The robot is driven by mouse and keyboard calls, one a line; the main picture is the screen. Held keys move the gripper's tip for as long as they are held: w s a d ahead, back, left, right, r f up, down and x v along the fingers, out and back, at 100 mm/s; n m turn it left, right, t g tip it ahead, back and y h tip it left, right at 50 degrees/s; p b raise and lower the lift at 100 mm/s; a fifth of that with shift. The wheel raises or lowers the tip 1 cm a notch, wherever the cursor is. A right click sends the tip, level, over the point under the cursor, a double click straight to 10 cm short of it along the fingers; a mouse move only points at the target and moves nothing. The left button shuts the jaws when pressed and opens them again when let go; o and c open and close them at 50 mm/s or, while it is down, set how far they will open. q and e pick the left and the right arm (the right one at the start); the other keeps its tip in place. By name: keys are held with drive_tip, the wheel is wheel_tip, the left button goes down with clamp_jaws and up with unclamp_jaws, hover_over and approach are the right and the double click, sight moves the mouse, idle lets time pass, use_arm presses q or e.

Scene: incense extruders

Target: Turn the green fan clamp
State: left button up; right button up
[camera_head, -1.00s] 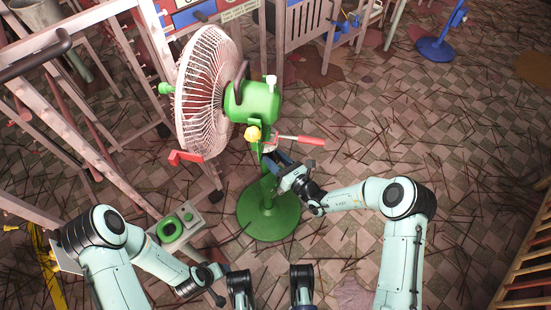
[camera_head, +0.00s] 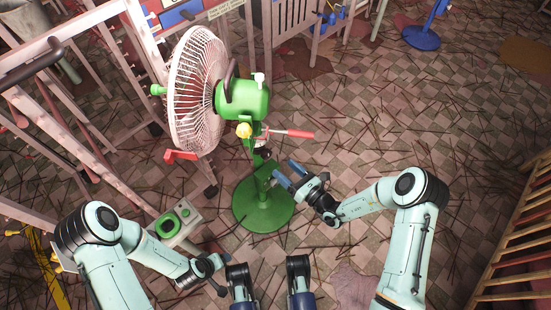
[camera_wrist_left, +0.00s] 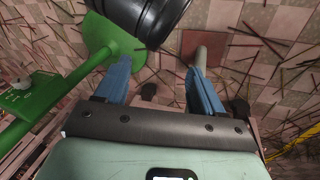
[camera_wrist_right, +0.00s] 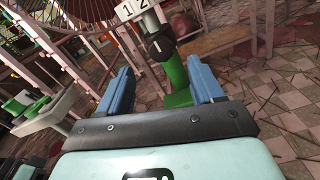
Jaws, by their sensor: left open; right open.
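The green fan (camera_head: 243,100) stands upright on a round green base (camera_head: 262,208). Its clamp area, low on the post under the yellow knob (camera_head: 244,130), has a red-handled lever (camera_head: 290,134) pointing right. In the right wrist view a black dial knob (camera_wrist_right: 158,45) with white plates marked 1 and 2 sits on the green post. My right gripper (camera_head: 279,172) is open and empty, just right of the post and below the lever. Its fingers (camera_wrist_right: 160,72) show apart, with the knob beyond them. My left gripper (camera_wrist_left: 160,70) is open and empty, low at left in the head view.
A grey box with green controls (camera_head: 176,222) stands left of the fan base. Wooden frames (camera_head: 75,120) fill the left side, and a slatted wooden rack (camera_head: 520,240) stands at right. Thin sticks litter the checkered floor. The floor right of the fan is otherwise open.

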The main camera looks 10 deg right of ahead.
use_arm(q)
drive_tip(key=shift+s+d+r+p, duration=0.3)
drive_tip(key=shift+s+r, duration=0.1)
drive_tip(key=shift+s, duration=0.2)
use_arm(e)
drive_tip(key=v, duration=0.4)
